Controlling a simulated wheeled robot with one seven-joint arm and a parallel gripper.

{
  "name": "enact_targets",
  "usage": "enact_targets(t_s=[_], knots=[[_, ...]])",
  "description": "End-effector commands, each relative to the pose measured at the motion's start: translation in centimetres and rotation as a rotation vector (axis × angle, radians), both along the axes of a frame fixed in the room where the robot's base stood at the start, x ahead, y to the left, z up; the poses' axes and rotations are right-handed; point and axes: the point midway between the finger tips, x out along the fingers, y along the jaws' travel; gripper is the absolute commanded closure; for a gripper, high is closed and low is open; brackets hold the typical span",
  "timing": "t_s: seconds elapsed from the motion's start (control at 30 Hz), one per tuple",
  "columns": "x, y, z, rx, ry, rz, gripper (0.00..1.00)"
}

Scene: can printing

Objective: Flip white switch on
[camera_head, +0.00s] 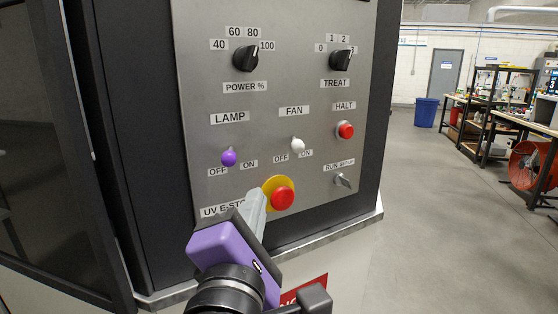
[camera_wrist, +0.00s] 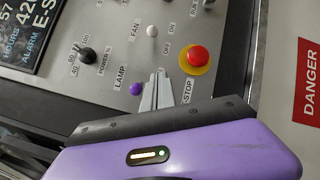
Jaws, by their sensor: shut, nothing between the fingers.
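The white switch (camera_head: 297,145) is the small round-ended FAN lever on the grey control panel (camera_head: 205,65), between the OFF and ON labels. Which side it leans to is hard to tell. It also shows in the wrist view (camera_wrist: 152,31), ahead of my fingertips. My gripper (camera_head: 256,196) is shut and empty, its grey fingers together. In the head view its tips are below and left of the white switch, in front of the panel beside the red emergency button. In the wrist view the fingers (camera_wrist: 159,76) point toward the switch, apart from it.
A purple LAMP switch (camera_head: 229,157) is left of the white one. A red button on a yellow base (camera_head: 282,197) lies close beside my fingers. A red HALT button (camera_head: 346,131), a key switch (camera_head: 343,181) and black POWER (camera_head: 245,58) and TREAT (camera_head: 341,60) knobs surround it.

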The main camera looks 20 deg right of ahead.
Motion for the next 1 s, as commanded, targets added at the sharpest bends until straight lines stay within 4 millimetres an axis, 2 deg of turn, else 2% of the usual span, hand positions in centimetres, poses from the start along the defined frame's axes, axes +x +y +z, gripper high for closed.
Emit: enact_targets(t_s=[0.33, 0.47, 0.57, 0.9, 1.0], knots=[[0.1, 0.0, 0.0, -0.003, 0.0, 0.001, 1.0], [0.9, -0.4, 0.2, -0.004, -0.001, 0.001, 1.0], [2.1, -1.0, 0.4, -0.004, -0.001, -0.001, 1.0], [8.1, -3.8, 1.2, -0.004, 0.0, 0.001, 1.0], [9.1, -4.9, 1.6, -0.002, -0.001, 0.001, 1.0]])
